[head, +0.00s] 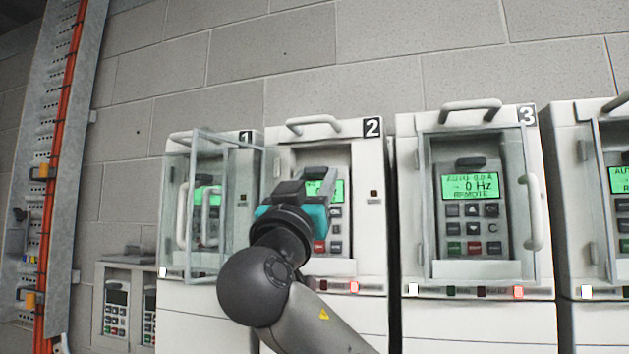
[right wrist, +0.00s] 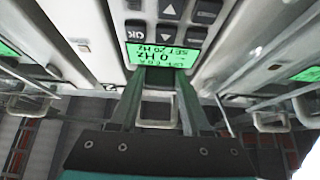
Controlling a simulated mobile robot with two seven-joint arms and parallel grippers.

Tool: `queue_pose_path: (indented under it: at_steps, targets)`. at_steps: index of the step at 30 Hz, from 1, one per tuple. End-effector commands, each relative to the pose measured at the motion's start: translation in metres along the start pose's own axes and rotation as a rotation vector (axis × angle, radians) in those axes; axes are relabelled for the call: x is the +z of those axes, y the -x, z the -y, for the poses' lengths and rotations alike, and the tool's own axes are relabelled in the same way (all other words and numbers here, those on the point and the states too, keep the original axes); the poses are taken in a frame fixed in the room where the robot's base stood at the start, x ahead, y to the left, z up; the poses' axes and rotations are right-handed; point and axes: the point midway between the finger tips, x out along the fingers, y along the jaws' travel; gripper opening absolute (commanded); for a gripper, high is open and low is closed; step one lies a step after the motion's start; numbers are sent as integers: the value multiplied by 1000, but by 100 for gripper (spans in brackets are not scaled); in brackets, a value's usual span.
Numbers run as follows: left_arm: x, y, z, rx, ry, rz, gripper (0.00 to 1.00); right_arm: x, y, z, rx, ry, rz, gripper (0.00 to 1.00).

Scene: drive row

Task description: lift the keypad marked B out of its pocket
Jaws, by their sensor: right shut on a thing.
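My right gripper (head: 305,186) is at the front of the drive marked 2 (head: 371,230). It is shut on the dark tab at the top of that drive's keypad (head: 336,212). In the right wrist view, the gripper's fingers (right wrist: 160,82) close on this tab beside the lit green screen (right wrist: 160,55). The keypad sits in the drive's recess, partly hidden by my gripper in the head view. Two other keypads (head: 116,308) stand in a grey holder (head: 124,268) at the lower left. No letter B is legible. My left gripper is not in view.
A clear door (head: 208,262) stands open in front of the drive marked 1 (head: 247,138), close to my right gripper's left. The drive marked 3 (head: 406,200) has a clear door with a handle (head: 535,212). A cable tray (head: 62,150) runs up the left wall.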

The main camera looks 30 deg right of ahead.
Motion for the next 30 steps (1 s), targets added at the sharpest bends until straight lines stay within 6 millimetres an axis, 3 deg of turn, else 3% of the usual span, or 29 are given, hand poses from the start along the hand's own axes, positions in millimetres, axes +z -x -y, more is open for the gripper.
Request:
queue_pose_path:
  at_steps: [10, 30]
  targets:
    - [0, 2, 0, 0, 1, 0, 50, -2, -2, -1, 3, 1, 2, 0]
    - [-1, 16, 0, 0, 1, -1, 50, -23, -17, -1, 3, 0, 2, 0]
